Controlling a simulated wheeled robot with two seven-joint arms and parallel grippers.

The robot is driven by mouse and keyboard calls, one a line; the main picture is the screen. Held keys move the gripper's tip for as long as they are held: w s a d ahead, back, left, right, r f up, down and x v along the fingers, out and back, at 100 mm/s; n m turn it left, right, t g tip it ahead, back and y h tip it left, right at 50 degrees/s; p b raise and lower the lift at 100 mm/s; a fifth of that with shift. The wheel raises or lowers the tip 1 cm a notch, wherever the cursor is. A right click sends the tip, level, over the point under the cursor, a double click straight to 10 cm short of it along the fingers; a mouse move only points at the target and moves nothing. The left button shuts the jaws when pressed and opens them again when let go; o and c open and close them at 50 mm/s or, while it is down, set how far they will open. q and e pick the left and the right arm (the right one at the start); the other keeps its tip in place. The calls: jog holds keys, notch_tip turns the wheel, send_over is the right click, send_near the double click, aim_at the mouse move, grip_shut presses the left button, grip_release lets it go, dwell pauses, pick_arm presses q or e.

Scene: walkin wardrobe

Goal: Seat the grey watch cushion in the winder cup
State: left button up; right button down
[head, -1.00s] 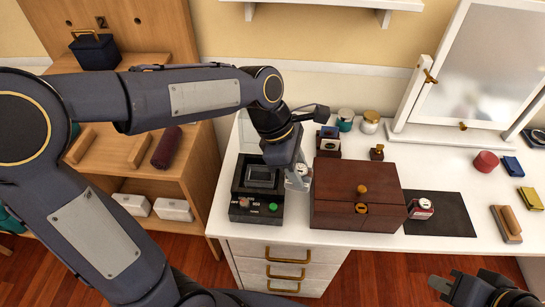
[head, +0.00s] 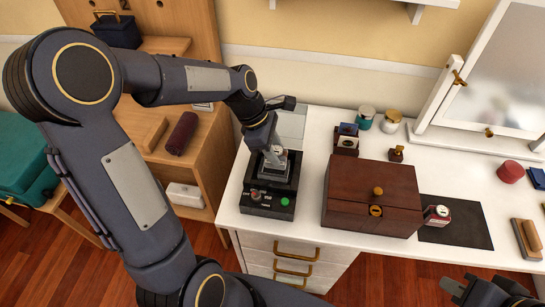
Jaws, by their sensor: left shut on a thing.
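The black watch winder (head: 268,203) stands at the left end of the white dresser, with a green button and a reddish knob on its front. My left gripper (head: 270,148) points down over the winder. It is shut on the grey watch cushion (head: 276,160), which shows a pale watch face. The cushion is at the winder's cup opening; the gripper and cushion hide most of the cup, so I cannot tell whether it touches the bottom. My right gripper (head: 460,289) is at the lower right edge, away from the winder; its jaw gap is unclear.
A dark wooden box (head: 345,205) with brass knobs stands right of the winder. Small jars (head: 391,120), a mirror (head: 490,75) and a red round box (head: 510,172) stand further back and right.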

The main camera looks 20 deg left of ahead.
pick_arm(q)
jog(key=shift+w+a+f, duration=0.1)
jog(key=shift+a+f, duration=0.1)
jog(key=shift+f, duration=0.8)
jog(key=shift+w+a+f, duration=0.1)
jog(key=shift+a+f, duration=0.1)
jog(key=shift+f, duration=0.8)
jog(key=shift+f, duration=0.1)
jog(key=o, duration=1)
jog(key=shift+o, duration=0.2)
